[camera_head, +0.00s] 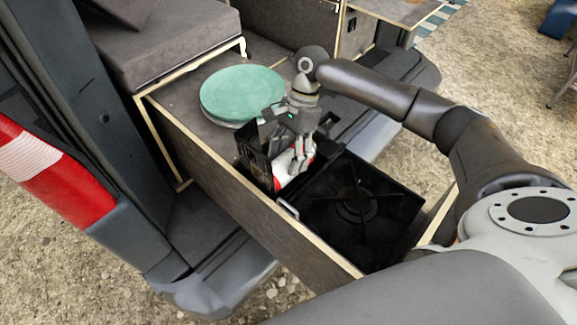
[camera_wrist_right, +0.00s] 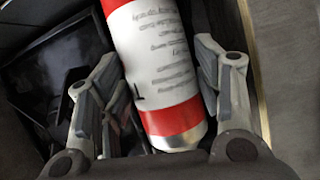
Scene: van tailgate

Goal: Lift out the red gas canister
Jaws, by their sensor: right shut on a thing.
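The red gas canister (camera_head: 287,164) has a white label band with dark print and a silver rim. In the head view it is in the black compartment of the drawer, partly hidden by my right gripper (camera_head: 303,140). In the right wrist view the canister (camera_wrist_right: 160,75) lies between the two fingers of my right gripper (camera_wrist_right: 160,100), which is shut on it. The canister's far end runs out of the top of that picture. My left gripper is not in view.
A black gas stove (camera_head: 350,205) sits right beside the compartment in the drawer (camera_head: 245,200). A round green lid or plate stack (camera_head: 242,92) stands behind on the grey top. The van's dark door frame (camera_head: 90,130) is at the left.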

